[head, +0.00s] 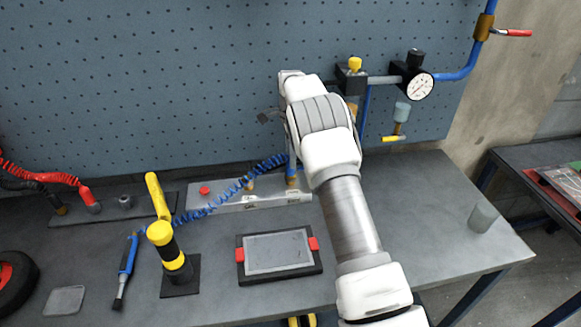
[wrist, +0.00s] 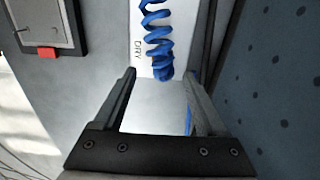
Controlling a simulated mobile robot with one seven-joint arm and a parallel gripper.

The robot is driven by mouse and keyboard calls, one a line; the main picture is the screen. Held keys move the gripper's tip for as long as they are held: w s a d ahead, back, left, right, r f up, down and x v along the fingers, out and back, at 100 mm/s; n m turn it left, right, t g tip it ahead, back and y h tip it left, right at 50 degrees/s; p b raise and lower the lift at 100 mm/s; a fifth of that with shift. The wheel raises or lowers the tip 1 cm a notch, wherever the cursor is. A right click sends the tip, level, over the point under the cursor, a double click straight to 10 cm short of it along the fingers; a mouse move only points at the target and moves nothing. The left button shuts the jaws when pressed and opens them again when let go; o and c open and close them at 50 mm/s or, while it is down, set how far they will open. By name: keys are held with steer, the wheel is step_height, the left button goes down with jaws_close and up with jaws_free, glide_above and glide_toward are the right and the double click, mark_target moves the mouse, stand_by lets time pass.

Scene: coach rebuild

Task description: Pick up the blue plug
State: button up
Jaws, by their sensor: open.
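The blue coiled hose (head: 228,192) runs right across the bench to the light block marked DRY. The blue plug (head: 291,172) at its right end is upright on the block, partly hidden by my arm. In the wrist view, the blue plug (wrist: 163,74) shows at the end of the coil, between the fingertips in the picture. My gripper (wrist: 160,78) is open, with nothing clearly held. I cannot tell whether the fingers are level with the plug or above it.
The light block (head: 258,199) stands near the pegboard (head: 180,80), which is close on the right in the wrist view. A gauge (head: 420,86) and pipes are at right. A framed tablet (head: 278,251) and a yellow-black handle (head: 168,250) stand in front.

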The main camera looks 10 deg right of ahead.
steer(key=f, duration=0.4)
steer(key=shift+w+p, duration=0.25)
steer(key=shift+p, duration=0.05)
jaws_close()
